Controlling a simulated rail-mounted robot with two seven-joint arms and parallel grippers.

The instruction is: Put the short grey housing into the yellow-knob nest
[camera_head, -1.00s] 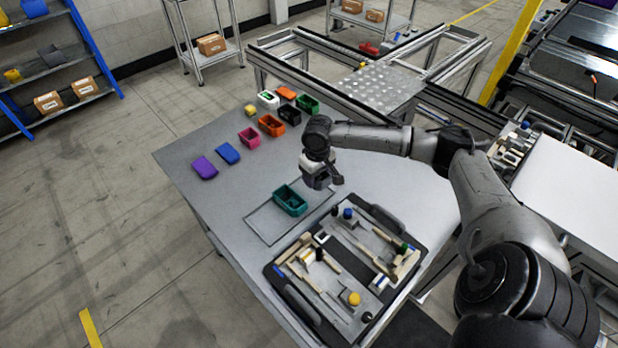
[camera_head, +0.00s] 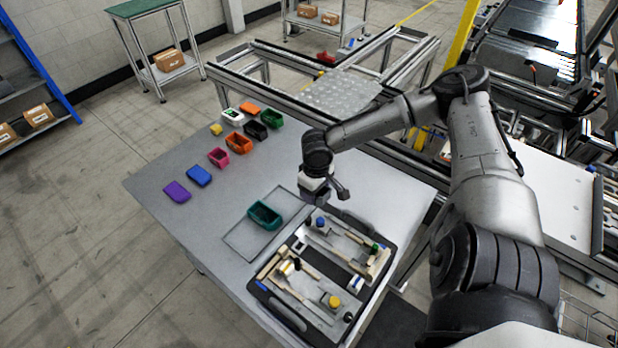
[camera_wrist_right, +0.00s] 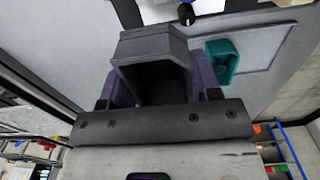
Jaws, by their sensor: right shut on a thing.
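The short grey housing (camera_wrist_right: 150,50) is dark grey and hollow, seen in the right wrist view between the two fingers. My right gripper (camera_wrist_right: 152,88) is shut on it. In the head view my right gripper (camera_head: 322,192) hangs above the table, just beyond the far end of the black pallet (camera_head: 357,300); the housing is hard to make out there. The yellow knob (camera_head: 333,301) stands on the near part of the pallet, with its nest beside it not clearly resolved. My left gripper is not in view.
A teal bin (camera_head: 265,215) stands inside an outlined rectangle left of the gripper. The pallet carries several blocks, bars and a blue knob (camera_head: 320,222). Several coloured bins, such as the purple one (camera_head: 177,191), line the table's far left. The table's middle left is clear.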

